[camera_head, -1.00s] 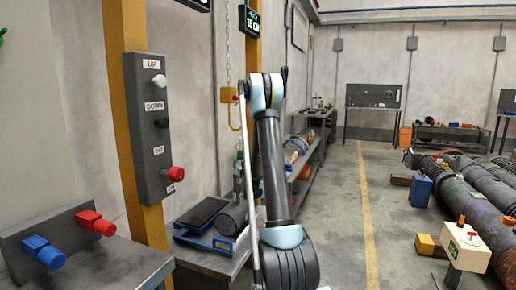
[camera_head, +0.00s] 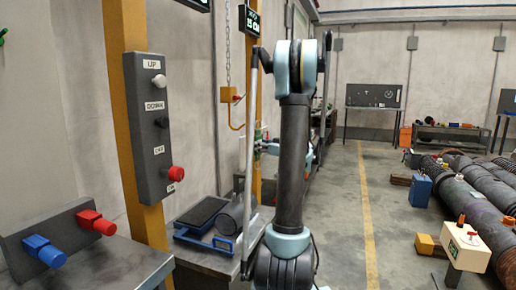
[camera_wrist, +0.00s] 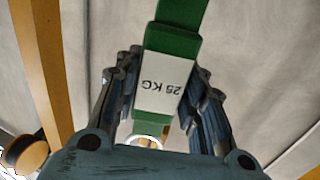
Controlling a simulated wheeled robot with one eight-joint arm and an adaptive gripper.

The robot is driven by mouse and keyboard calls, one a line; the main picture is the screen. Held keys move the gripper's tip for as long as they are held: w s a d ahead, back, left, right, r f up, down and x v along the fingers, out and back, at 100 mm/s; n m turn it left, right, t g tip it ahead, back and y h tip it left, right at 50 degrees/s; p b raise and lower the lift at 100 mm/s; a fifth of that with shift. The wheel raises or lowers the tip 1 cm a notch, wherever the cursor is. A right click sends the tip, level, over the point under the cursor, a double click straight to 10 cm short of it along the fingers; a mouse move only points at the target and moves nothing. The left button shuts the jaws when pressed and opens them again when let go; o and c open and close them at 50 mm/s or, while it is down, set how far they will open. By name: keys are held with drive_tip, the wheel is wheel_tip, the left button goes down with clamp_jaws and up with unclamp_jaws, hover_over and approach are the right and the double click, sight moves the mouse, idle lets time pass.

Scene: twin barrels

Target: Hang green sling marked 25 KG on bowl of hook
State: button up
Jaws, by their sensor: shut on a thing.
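The green sling (camera_wrist: 178,44) carries a white label reading 25 KG, seen upside down in the wrist view. My gripper (camera_wrist: 165,75) is shut on it, with the label between the fingers. In the head view, a small bit of green (camera_head: 259,134) shows beside my gripper (camera_head: 264,147), left of my upright arm link. The yellow hook (camera_head: 232,112) hangs from a chain, to the left of my gripper and a little higher in the picture. The gap in depth between sling and hook cannot be told. The lower part of the sling is hidden.
A yellow post with a grey button box (camera_head: 152,130) stands at the left. A bench (camera_head: 120,262) with a blue and a red plug is in front of it. A blue-framed scale (camera_head: 203,215) sits on a lower bench.

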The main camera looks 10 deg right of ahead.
drive_tip(key=w+a, duration=0.5)
drive_tip(key=a, duration=0.3)
drive_tip(key=shift+w+f, duration=0.15)
drive_tip(key=shift+f, duration=0.25)
drive_tip(key=shift+w+a, duration=0.2)
drive_tip(key=shift+a, duration=0.25)
clamp_jaws()
drive_tip(key=shift+w+a+f, duration=0.2)
drive_tip(key=shift+a+f, duration=0.05)
drive_tip(key=shift+f, duration=0.5)
drive_tip(key=shift+w+a+f, duration=0.15)
drive_tip(key=shift+a+f, duration=0.05)
drive_tip(key=shift+f, duration=0.6)
